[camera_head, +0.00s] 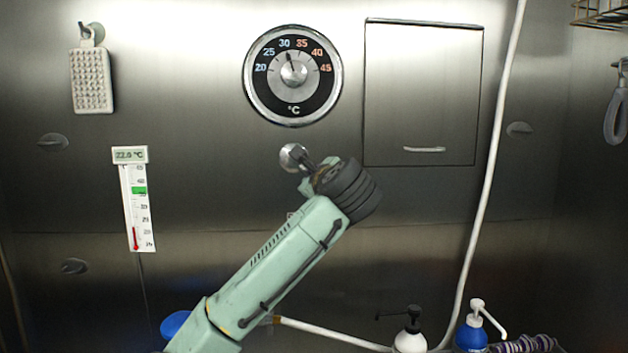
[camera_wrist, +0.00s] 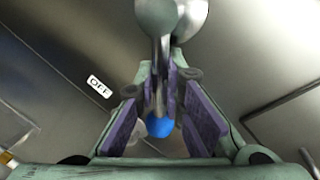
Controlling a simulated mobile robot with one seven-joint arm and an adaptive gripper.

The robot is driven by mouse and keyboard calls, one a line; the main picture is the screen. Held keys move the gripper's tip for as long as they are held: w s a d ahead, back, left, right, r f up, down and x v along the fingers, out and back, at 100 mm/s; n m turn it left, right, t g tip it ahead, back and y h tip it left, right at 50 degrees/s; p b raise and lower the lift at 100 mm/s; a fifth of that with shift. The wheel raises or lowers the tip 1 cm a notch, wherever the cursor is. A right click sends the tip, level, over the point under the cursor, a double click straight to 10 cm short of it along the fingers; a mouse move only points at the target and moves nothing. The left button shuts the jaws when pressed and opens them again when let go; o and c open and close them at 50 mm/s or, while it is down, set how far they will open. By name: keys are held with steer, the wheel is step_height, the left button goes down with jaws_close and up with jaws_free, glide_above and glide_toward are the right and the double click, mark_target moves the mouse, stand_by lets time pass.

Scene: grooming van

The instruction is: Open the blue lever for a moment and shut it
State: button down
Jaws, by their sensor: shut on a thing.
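The blue lever (camera_wrist: 160,126) shows in the wrist view as a thin metal handle with a blue tip, joined to a round metal hub at the top. My gripper (camera_wrist: 162,98) is shut on its metal handle, between the two purple pads. The blue tip sticks out past the pads. In the head view the lever's metal hub (camera_head: 293,157) stands out from the steel wall below the dial. My gripper (camera_head: 318,177) reaches it from the lower right, and my wrist hides most of the handle. An OFF label (camera_wrist: 99,87) is on the wall to the left of the lever.
A round temperature dial (camera_head: 293,75) is above the lever, with a closed wall panel (camera_head: 422,95) to its right. A thermometer (camera_head: 136,205) hangs at left. A white hose (camera_head: 490,180) runs down at right, near pump bottles (camera_head: 471,335).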

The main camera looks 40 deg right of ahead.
stand_by(0.5)
steer(key=c, duration=1.7)
jaws_free()
steer(key=shift+s, duration=0.15)
steer(key=v, duration=1.1)
steer(key=shift+s+a, duration=0.2)
steer(key=shift+s, duration=0.15)
steer(key=shift+r, duration=0.1)
steer(key=shift+c, duration=0.3)
